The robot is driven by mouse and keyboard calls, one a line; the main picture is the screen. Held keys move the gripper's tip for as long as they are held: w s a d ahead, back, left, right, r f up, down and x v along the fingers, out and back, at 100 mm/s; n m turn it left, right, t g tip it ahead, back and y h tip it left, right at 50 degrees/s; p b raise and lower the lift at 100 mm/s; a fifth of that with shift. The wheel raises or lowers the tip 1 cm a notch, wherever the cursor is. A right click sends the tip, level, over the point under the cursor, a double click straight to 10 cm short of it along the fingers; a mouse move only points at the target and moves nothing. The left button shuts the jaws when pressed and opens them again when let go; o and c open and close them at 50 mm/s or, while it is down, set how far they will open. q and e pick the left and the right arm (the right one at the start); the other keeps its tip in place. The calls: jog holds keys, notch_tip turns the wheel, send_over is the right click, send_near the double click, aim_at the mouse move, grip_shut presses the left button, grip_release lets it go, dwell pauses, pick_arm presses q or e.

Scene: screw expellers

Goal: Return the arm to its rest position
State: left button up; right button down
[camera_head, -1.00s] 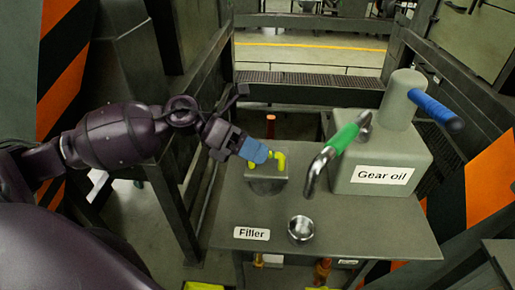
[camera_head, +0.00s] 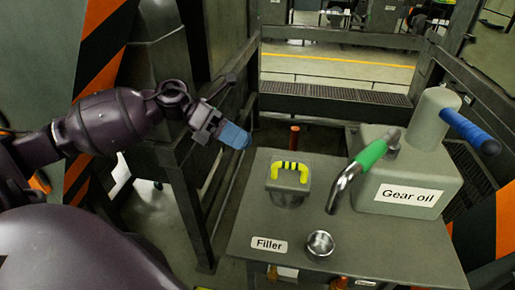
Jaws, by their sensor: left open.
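My left arm comes in from the left, and its gripper (camera_head: 228,131) with blue fingertips is open and empty. It hangs in the air left of the table, up and to the left of the yellow-and-black handle (camera_head: 290,172). My right gripper is not in view.
A grey gear oil can (camera_head: 435,172) with a green-handled spout (camera_head: 371,155) and a blue grip (camera_head: 469,131) stands on the right of the table. A round metal filler opening (camera_head: 320,243) is near the front. A dark metal frame (camera_head: 196,205) runs along the left.

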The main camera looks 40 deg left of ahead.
pick_arm(q)
jog(key=shift+s+a+r, duration=0.1)
jog(key=shift+a+r, duration=0.15)
jog(key=shift+a, duration=0.4)
jog(key=shift+d, duration=0.1)
